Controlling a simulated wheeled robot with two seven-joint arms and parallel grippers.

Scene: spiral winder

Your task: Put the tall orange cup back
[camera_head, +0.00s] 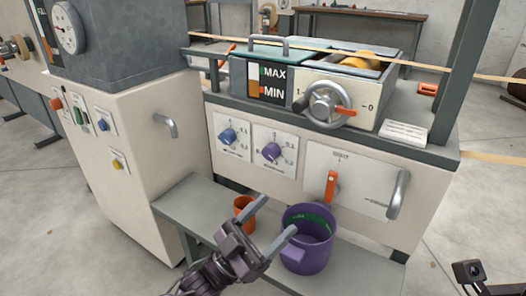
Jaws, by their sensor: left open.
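The orange cup (244,211) stands upright on the low grey shelf (185,205) in front of the machine. My left gripper's near parts partly hide it. I cannot tell whether either touches.
The machine front above the shelf has a blue knob (228,136), a purple knob (271,151), an orange lever (332,187) and a grey handle (398,194). A handwheel (327,104) sits higher up. The shelf's left part is clear.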

